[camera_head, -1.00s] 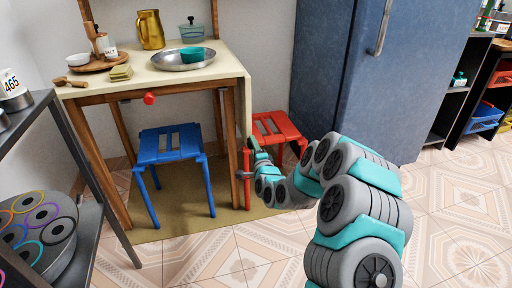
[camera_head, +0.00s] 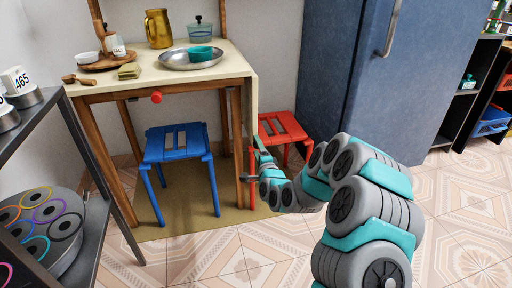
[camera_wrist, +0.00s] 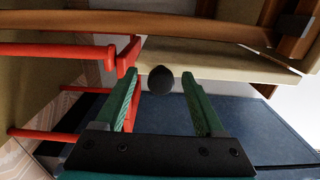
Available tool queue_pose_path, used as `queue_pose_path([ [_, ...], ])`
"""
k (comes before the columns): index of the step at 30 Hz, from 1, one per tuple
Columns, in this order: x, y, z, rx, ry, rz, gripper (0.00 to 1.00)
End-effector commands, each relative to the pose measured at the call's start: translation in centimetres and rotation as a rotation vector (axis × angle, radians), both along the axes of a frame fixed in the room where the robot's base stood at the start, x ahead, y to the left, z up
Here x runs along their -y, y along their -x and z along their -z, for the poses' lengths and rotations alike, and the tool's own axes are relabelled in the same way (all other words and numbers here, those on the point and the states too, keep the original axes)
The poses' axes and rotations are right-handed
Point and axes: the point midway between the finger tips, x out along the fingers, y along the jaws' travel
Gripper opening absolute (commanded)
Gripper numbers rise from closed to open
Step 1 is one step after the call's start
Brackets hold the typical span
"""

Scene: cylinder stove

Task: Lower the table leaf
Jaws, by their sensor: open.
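The table (camera_head: 128,93) has a cream top and wooden legs. Its leaf (camera_head: 251,100) hangs down as a narrow cream strip at the table's right end. The wrist view shows a cream panel (camera_wrist: 215,62) with a wooden bar across it. My gripper (camera_head: 256,150) is low beside the leaf's lower end, next to the red stool. In the wrist view, my gripper (camera_wrist: 160,85) is open, with a green finger on each side of a dark round knob (camera_wrist: 160,80). I cannot tell whether the fingers touch the knob or what it is fixed to.
A red stool (camera_head: 283,128) stands right behind my gripper, close to it. A blue stool (camera_head: 174,150) is under the table. A metal bowl (camera_head: 180,61), a brass jug (camera_head: 157,28) and a wooden tray (camera_head: 96,65) are on top. A blue fridge (camera_head: 345,70) stands right. Tiled floor is clear at front.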

Motion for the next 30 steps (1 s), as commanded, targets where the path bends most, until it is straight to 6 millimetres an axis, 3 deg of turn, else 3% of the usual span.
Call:
queue_pose_path([
  [13,1.5,5.4,0.0,0.000,0.001,-0.003,0.71],
  [30,1.8,6.3,-0.1,0.004,0.001,-0.003,0.71],
])
